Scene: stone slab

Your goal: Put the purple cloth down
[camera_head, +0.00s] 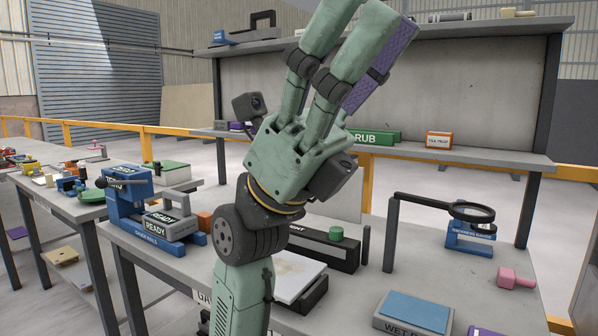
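My gripper (355,28) is raised in front of the bench, its pale green fingers pointing up and partly cut off by the top edge. A purple textured strip (392,58) runs along the right side of the right finger, crossed by a dark joint. I cannot tell whether it is the purple cloth or a finger pad, or whether the fingers are closed on it. A flat purple patch (486,331) lies on the bench at the bottom edge, mostly cut off. The gripper is well above the bench and apart from it.
A magnifier on a stand (470,212), a pink block (516,278) and a blue-topped block (415,311) are on the bench at right. A blue fixture marked READY (150,215) stands left. A raised shelf (480,155) holds a green RUB box (376,137) behind.

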